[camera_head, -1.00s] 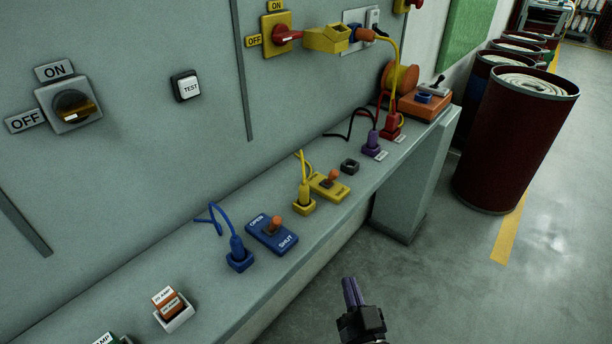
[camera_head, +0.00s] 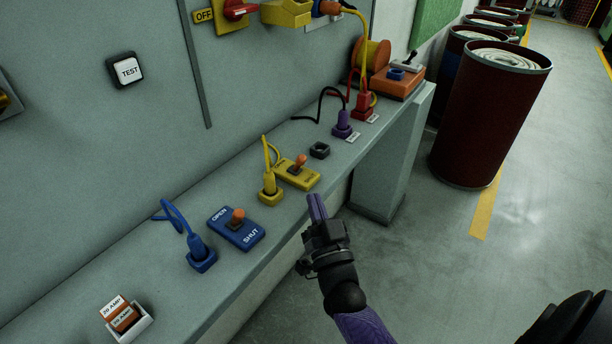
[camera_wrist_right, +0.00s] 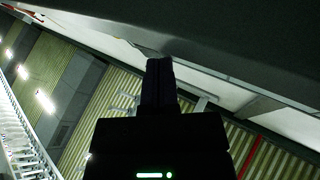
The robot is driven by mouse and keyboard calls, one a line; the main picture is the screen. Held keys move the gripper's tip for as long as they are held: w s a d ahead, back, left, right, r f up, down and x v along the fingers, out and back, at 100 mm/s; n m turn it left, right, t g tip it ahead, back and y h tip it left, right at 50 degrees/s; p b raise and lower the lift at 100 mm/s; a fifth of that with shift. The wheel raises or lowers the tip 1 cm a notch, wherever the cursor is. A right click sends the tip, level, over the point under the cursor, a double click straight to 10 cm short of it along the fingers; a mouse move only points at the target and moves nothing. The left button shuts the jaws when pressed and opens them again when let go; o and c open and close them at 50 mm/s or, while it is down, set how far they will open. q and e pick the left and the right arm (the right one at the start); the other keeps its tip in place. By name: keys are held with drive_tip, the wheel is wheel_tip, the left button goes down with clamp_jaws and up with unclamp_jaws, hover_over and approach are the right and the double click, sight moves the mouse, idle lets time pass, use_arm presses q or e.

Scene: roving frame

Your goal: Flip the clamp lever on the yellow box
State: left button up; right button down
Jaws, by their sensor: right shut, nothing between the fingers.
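The yellow box (camera_head: 310,182) is a low block on the grey ledge, with an orange-tipped lever (camera_head: 299,162) standing up from its top. Lettering on the box is too small to read. My right gripper (camera_head: 316,207) has purple fingers, which are shut and empty. It is just in front of the ledge's edge, below and slightly right of the yellow box in the head view, apart from the lever. In the right wrist view, the shut fingers (camera_wrist_right: 159,80) show dark, and neither box nor lever can be made out. My left gripper is not in view.
A yellow plug in its socket (camera_head: 269,190) stands just left of the box, and a small black square block (camera_head: 320,150) beyond it. A blue OPEN/SHUT box (camera_head: 250,237) and purple plug (camera_head: 343,128) share the ledge (camera_head: 225,275). Dark red barrels (camera_head: 485,120) stand right.

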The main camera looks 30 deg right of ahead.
sight(303, 163)
drive_tip(key=b+x, duration=0.1)
drive_tip(key=x, duration=0.5)
drive_tip(key=shift+w+d, duration=0.1)
drive_tip(key=shift+w, duration=0.1)
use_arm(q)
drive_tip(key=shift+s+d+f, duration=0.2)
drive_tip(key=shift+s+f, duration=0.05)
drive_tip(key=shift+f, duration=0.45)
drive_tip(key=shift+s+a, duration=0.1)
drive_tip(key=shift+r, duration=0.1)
use_arm(e)
drive_tip(key=shift+r, duration=0.1)
